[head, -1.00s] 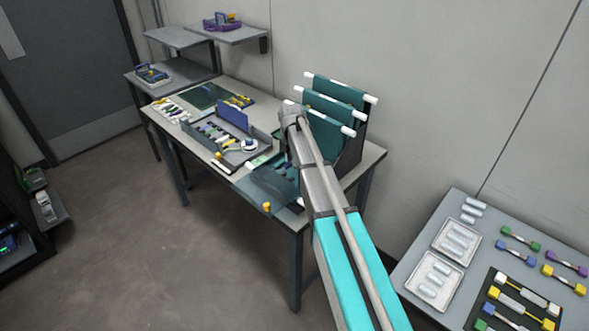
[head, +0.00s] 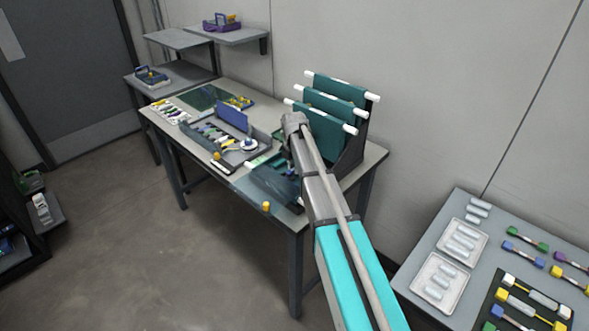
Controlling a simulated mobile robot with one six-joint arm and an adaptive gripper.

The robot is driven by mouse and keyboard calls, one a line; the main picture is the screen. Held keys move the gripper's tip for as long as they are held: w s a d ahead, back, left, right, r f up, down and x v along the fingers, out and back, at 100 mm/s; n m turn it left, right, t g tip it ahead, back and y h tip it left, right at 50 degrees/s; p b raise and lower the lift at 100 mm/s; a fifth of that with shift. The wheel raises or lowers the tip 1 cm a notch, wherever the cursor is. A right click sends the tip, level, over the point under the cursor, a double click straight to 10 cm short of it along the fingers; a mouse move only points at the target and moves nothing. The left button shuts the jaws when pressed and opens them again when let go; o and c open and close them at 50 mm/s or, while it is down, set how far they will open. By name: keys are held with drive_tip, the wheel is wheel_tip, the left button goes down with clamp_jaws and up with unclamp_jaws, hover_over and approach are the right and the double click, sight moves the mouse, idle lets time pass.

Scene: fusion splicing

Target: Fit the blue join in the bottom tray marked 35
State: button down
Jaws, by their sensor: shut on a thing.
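My gripper (head: 291,171) is low over the front right of the main table, mostly hidden by my arm. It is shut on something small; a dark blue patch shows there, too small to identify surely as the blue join. A dark teal, see-through flat tray (head: 262,188) lies at the table's front edge under and left of my gripper. Several teal trays (head: 335,105) with white rod ends stand tilted in a rack behind my arm. No number 35 is readable, so I cannot tell which tray bears it.
A grey box (head: 262,155) with a blue panel and small parts stands left of my gripper. A yellow knob (head: 266,206) is at the table's front edge. A side table (head: 410,262) at right holds white trays and coloured joins. The floor in front is clear.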

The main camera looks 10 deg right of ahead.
drive_tip(key=shift+f, duration=0.15)
drive_tip(key=c, duration=0.6)
unclamp_jaws()
wheel_tip(320, 180, up, 12)
drive_tip(key=p, duration=1.2)
drive_tip(key=shift+s, duration=0.1)
idle(0.4)
